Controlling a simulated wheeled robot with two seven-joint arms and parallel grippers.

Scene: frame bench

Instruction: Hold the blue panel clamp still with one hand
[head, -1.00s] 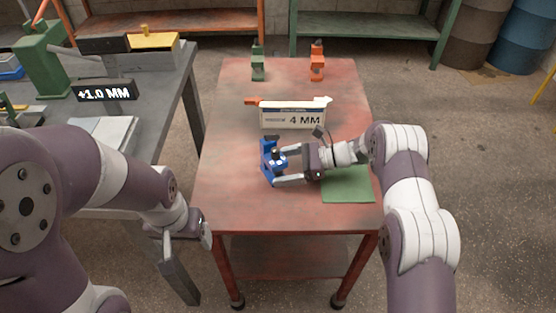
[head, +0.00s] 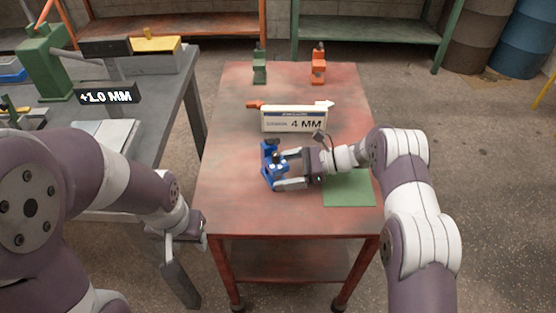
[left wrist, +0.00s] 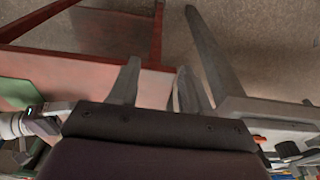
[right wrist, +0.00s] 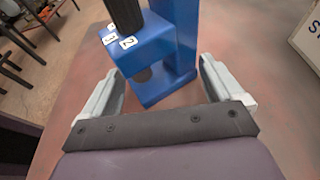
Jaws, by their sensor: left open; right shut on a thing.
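The blue panel clamp (head: 271,164) stands upright on the red table (head: 235,210), left of my right gripper. My right gripper (head: 279,172) reaches in from the right and is shut on it. In the right wrist view the blue clamp (right wrist: 178,60) rises between the two fingers, with a black knob and white number labels on it. My left gripper (head: 185,250) is open and empty, low beside the red table's left edge. The left wrist view shows its fingers (left wrist: 157,88) apart with nothing between them.
A "4 MM" sign (head: 294,119) stands behind the clamp. A green clamp (head: 259,66) and an orange clamp (head: 318,65) stand at the back edge. A green mat (head: 348,190) lies under my right arm. A grey bench (head: 185,95) with a "+1.0 MM" display (head: 107,94) is at left.

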